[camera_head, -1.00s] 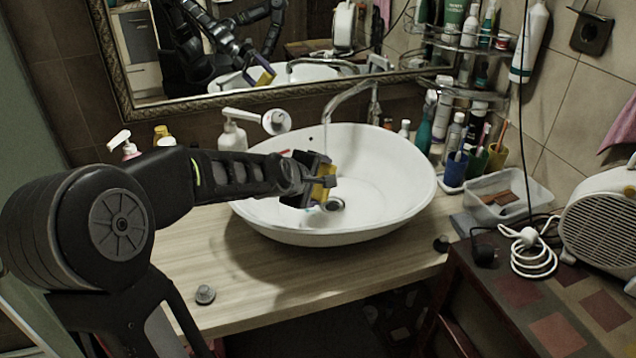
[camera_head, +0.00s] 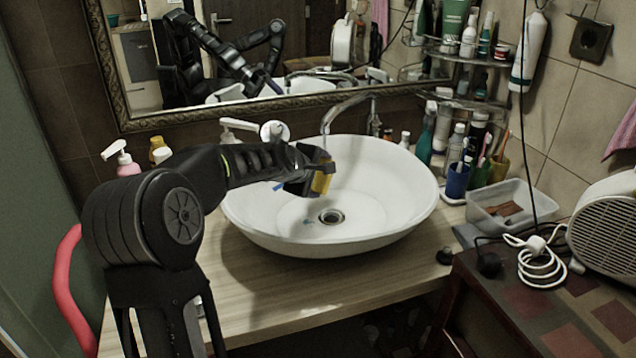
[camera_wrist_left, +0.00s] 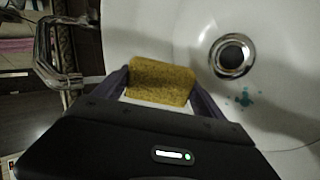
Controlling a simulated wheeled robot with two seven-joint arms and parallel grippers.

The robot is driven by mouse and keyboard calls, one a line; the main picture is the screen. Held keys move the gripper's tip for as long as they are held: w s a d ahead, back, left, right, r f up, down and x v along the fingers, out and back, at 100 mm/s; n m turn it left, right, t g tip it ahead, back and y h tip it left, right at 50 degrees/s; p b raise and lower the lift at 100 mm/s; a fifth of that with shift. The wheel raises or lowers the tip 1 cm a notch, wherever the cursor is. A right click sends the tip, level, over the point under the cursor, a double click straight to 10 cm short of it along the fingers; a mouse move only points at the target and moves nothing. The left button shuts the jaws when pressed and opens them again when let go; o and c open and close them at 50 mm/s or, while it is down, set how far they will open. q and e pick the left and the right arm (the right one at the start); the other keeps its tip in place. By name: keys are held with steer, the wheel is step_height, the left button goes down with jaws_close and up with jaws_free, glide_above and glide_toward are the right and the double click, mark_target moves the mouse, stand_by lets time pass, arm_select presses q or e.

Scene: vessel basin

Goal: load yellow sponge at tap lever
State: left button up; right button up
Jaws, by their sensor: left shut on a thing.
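My left gripper (camera_head: 316,180) is shut on the yellow sponge (camera_head: 322,178) and holds it above the left part of the white basin. In the left wrist view the yellow sponge (camera_wrist_left: 160,81) sits between the two fingers, with a white strip along its near edge. The tap (camera_head: 347,108) arches over the back of the basin; its spout end is close behind the gripper. The tap (camera_wrist_left: 55,55) also shows at the left of the left wrist view. I cannot make out the tap lever clearly. My right gripper is not in view.
The white basin (camera_head: 395,205) has a drain (camera_head: 331,216) and a small blue-green stain beside it. Soap bottles (camera_head: 122,158) stand at the left. Cups (camera_head: 457,178), several bottles and a clear tray (camera_head: 512,205) stand at the right. A mirror hangs behind.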

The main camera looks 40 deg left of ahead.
mark_target(321, 187)
arm_select(q)
steer(key=shift+w+a+f, duration=0.2)
steer(key=shift+w+a, duration=0.35)
steer(key=shift+w, duration=0.25)
steer(key=shift+w+a+f, duration=0.2)
steer(key=shift+w+a, duration=0.3)
steer(key=shift+w, duration=0.25)
steer(key=shift+s+d, duration=0.65)
steer(key=shift+s, duration=0.3)
steer(key=shift+s+d, duration=0.45)
steer(key=shift+s, duration=0.2)
steer(key=shift+s+d, duration=0.4)
steer(key=shift+s, duration=0.2)
steer(key=shift+s+d, duration=0.8)
steer(key=shift+s, duration=0.3)
